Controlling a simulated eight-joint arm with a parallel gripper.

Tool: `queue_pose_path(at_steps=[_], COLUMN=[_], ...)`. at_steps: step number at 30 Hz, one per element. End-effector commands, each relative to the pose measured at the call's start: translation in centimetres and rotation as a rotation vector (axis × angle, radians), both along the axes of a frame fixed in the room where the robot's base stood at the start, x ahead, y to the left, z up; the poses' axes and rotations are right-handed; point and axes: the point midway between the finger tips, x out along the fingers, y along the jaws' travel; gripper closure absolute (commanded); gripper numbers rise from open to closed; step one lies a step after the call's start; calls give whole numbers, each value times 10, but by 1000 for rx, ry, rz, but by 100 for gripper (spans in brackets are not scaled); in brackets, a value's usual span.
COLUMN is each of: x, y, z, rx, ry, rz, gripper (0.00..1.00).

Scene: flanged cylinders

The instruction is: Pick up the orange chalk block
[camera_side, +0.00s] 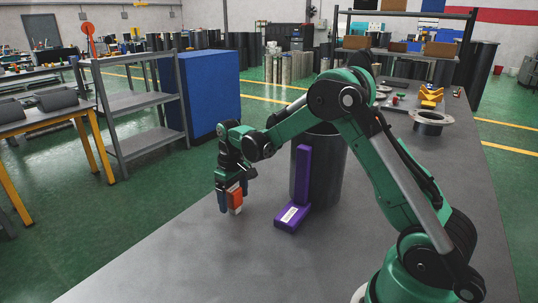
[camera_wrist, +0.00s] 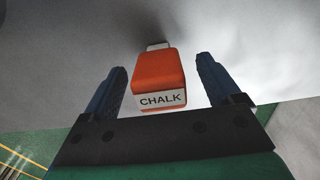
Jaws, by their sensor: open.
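The orange chalk block (camera_side: 236,200) has white ends and stands near the table's left edge in the side view. In the wrist view the chalk block (camera_wrist: 160,77) shows its orange face and a white end marked CHALK. My gripper (camera_side: 228,204) is open, with its blue fingers down around the block's place in the side view. In the wrist view my gripper (camera_wrist: 163,88) has one finger on each side of the block, with a clear gap on both sides. Whether the block touches the table is hard to tell.
A purple L-shaped thing (camera_side: 302,175) with a white label stands right of my gripper, against a dark cylinder (camera_side: 331,170). A flanged part (camera_side: 431,121) and small yellow pieces (camera_side: 431,94) lie farther back. The grey table (camera_side: 205,262) is bare in front.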

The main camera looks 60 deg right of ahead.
Motion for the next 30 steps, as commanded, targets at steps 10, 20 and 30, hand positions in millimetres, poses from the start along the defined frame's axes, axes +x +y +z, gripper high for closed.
queue_pose_path(at_steps=[10, 20, 30], x=[0, 0, 0], y=[0, 0, 0], z=[-16, -16, -15], rx=[0, 0, 0], ry=[-1, -1, -1], rz=[0, 0, 0], gripper=[16, 87, 100])
